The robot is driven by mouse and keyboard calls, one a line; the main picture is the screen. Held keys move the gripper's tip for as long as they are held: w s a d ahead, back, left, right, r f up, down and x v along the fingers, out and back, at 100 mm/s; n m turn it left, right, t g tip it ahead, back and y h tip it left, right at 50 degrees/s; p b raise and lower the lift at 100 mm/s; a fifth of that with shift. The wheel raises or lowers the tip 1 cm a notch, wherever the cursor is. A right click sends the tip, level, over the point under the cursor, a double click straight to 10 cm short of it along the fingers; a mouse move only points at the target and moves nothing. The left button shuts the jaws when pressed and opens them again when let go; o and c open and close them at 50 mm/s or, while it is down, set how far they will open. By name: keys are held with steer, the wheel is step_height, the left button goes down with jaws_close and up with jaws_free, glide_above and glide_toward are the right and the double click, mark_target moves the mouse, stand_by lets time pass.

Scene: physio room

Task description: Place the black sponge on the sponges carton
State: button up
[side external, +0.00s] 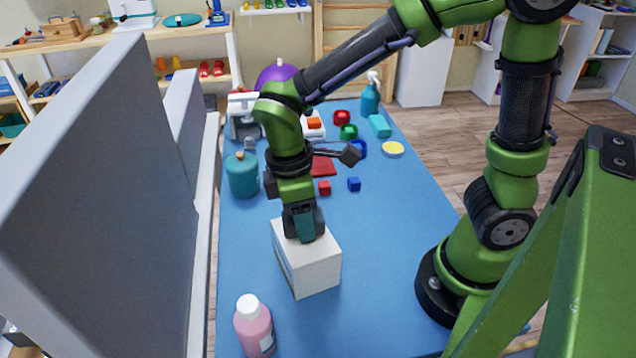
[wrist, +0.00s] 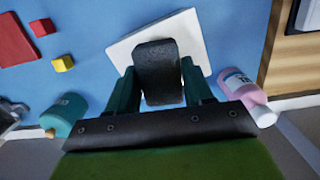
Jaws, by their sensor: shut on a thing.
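The black sponge (wrist: 157,70) is between the two teal fingers of my gripper (wrist: 158,88), which is shut on it. The sponges carton, a white box (side external: 308,268), stands on the blue table below; its white top (wrist: 190,32) shows behind the sponge in the wrist view. In the side view my gripper (side external: 304,232) points down at the carton's top, toward its far part. The fingers hide much of the sponge there. I cannot tell whether the sponge touches the carton.
A pink bottle (side external: 254,328) stands at the table's near end. A teal jar (side external: 242,175) stands left of my arm. A red cube (side external: 324,188), a blue cube (side external: 354,184) and a yellow cube (wrist: 62,64) lie beyond the carton. The table right of the carton is clear.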

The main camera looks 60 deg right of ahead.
steer(key=shift+f, duration=0.75)
steer(key=shift+f, duration=0.15)
steer(key=o, duration=1)
step_height(320, 180, up, 12)
steer(key=w, duration=0.1)
steer(key=s+d+m+t+y, duration=0.1)
steer(key=d+m+t, duration=0.1)
steer(key=d+m, duration=0.1)
steer(key=s+d+r+m+t+y, duration=0.1)
steer(key=s+d+m+t, duration=0.1)
steer(key=m, duration=0.3)
steer(key=s+d+r+m+t+y, duration=0.1)
steer(key=d+m+t, duration=0.2)
steer(key=m+t, duration=0.1)
steer(key=shift+s+d+m, duration=0.3)
steer(key=shift+s+m, duration=0.1)
steer(key=shift+m, duration=0.2)
